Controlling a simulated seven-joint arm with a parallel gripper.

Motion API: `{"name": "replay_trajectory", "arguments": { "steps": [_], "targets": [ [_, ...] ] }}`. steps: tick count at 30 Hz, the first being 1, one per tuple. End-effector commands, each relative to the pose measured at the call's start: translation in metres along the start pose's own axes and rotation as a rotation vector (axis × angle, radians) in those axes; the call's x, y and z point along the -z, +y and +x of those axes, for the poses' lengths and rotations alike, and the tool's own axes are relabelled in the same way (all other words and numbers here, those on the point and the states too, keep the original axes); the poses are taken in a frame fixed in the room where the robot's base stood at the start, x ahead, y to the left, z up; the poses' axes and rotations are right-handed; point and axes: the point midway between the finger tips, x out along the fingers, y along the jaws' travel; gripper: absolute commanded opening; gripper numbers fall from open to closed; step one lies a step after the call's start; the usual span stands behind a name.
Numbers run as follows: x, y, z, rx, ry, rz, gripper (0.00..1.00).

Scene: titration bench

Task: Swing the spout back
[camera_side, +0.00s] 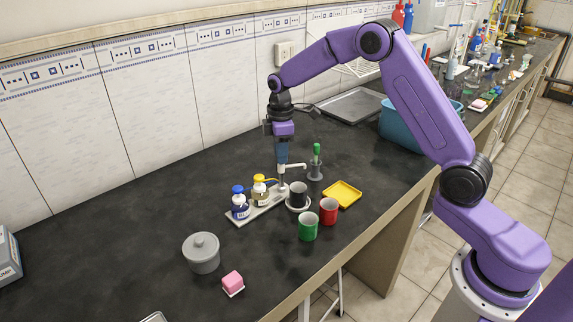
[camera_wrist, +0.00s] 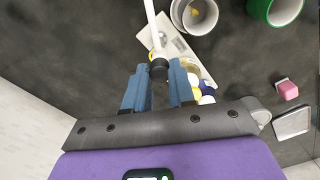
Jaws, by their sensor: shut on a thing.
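The white spout (camera_side: 291,166) sticks out sideways from the top of the dispenser post, toward the right in the side view. In the wrist view the spout (camera_wrist: 151,25) runs up out of the picture, left of the grey cup (camera_wrist: 195,12). My gripper (camera_side: 282,162) points down at the post. In the wrist view its blue fingers (camera_wrist: 158,78) stand on both sides of the dark knob at the spout's inner end (camera_wrist: 158,69); the contact itself is hard to see. The grey cup (camera_side: 298,195) stands on a round white pad beside the post.
Bottles with a blue cap (camera_side: 240,204) and a yellow cap (camera_side: 260,190) stand on the white base plate (camera_side: 235,221). A green mug (camera_side: 308,228), red mug (camera_side: 329,211), yellow tray (camera_side: 343,194) and grey holder with a green handle (camera_side: 315,172) are close by. The counter at left is mostly clear.

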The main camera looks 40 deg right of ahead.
Motion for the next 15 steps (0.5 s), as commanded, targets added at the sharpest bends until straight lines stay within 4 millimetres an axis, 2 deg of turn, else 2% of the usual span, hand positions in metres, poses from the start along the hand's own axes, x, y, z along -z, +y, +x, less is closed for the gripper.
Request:
{"name": "replay_trajectory", "arguments": {
  "steps": [15],
  "targets": [
    [-0.0002,0.0007,-0.0008,-0.002,0.001,-0.477,0.07]
  ]
}}
